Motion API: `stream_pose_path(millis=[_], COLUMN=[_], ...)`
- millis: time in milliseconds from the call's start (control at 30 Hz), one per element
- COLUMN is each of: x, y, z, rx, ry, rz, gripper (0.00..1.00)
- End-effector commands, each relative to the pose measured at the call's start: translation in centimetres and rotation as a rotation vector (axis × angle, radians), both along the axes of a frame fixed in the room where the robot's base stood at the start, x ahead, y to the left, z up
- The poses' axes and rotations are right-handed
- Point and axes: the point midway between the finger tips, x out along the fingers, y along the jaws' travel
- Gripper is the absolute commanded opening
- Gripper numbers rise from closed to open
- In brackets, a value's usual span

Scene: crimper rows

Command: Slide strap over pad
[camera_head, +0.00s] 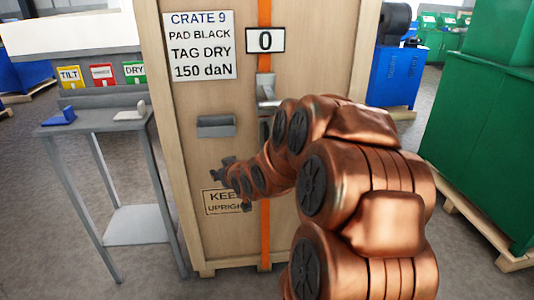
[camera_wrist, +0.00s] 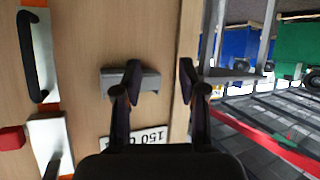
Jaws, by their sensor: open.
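An orange strap (camera_head: 264,235) runs vertically down the front of a wooden crate (camera_head: 185,180); part of it is hidden by my arm. A metal tensioner (camera_head: 267,88) sits on it, and its black handle (camera_wrist: 38,55) shows in the wrist view. A dark grey block (camera_head: 215,126), possibly the pad, is on the crate face left of the strap, apart from it. In the wrist view the block (camera_wrist: 148,83) is partly behind one finger. My gripper (camera_head: 230,183) is open in front of the crate, below the block; in the wrist view its fingers (camera_wrist: 160,70) are spread and empty.
A label (camera_head: 199,45) reads "PAD BLACK, TAG DRY, 150 daN"; a display (camera_head: 265,40) reads 0. A grey side table (camera_head: 93,120) at left holds a blue piece and a pale piece. TILT and DRY tags (camera_head: 134,72) stand behind it. Green crates (camera_head: 480,130) are at right.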

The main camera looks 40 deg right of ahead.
Motion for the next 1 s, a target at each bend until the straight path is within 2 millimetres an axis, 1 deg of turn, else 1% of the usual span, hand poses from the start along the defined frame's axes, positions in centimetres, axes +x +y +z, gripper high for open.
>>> stream_pose_path(millis=[33,167,267,400,500,600,767,867,1000], x=[0.5,1.5,1.4,0.2,-1.2,-2.5,-3.8,-3.7,-2.7], y=[-1.7,-5.5,-8.4,-12.3,-14.6,-16.2,-17.4,-17.7,-18.1], z=[-1.9,-2.2,-2.2,-2.2,-2.0,-1.7,-1.2,-0.9,-0.2], rx=[-0.005,-0.039,-0.065,-0.107,-0.135,-0.158,-0.181,-0.185,-0.188], ry=[-0.057,-0.235,-0.375,-0.559,-0.674,-0.757,-0.831,-0.845,-0.849], rz=[-0.015,-0.046,-0.076,-0.124,-0.158,-0.184,-0.206,-0.208,-0.207], gripper=[0.41,0.41,0.41,0.41,0.41,0.41,0.41,0.41,0.41])
